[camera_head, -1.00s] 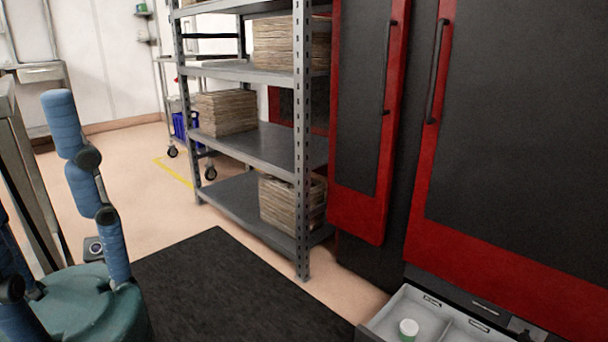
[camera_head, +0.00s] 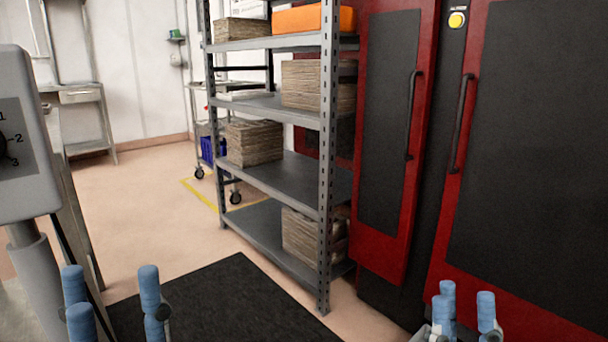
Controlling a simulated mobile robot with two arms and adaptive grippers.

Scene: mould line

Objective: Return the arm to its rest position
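My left gripper (camera_head: 114,300) is at the bottom left of the head view, its blue fingers pointing up and spread apart with nothing between them. My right gripper (camera_head: 465,312) is at the bottom right, in front of the red and black cabinet. Its blue fingertips also stand apart, and I see nothing between them. The palms and most of both arms are cut off by the lower edge.
A grey shelf rack (camera_head: 327,180) holds brown stacks (camera_head: 254,142) and an orange box (camera_head: 314,19). Red-framed cabinet doors (camera_head: 397,120) stand right. A grey dial panel (camera_head: 22,135) is close at left. A black mat (camera_head: 215,300) lies on open floor.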

